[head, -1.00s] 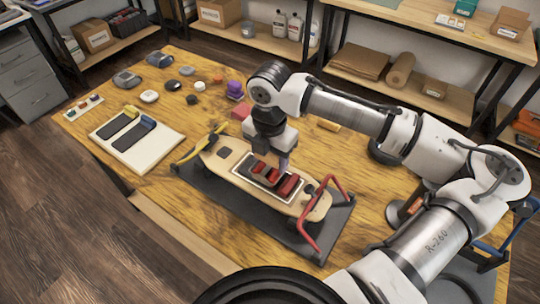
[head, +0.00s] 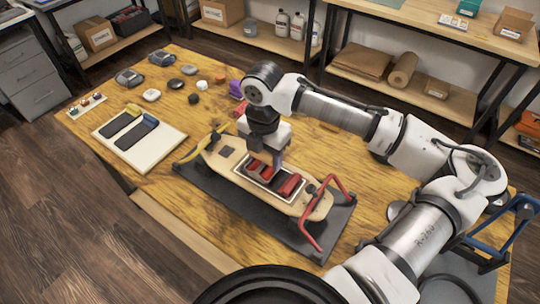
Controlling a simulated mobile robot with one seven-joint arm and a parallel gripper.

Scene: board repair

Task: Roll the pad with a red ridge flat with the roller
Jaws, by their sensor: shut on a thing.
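A wooden skateboard deck (head: 224,163) lies across a dark mat near the table's front edge. A pale-framed patch on it holds dark pads and red raised parts (head: 290,184); I cannot clearly tell which is the pad with a red ridge (head: 256,166). My gripper (head: 277,158) points down over this patch, shut on what seems to be the roller. The roller is small and largely hidden by the gripper and arm. I cannot tell whether it touches the pad.
A cream board (head: 150,158) with two dark strips lies left. Several small things, including a white disc (head: 151,95), are at the back left.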

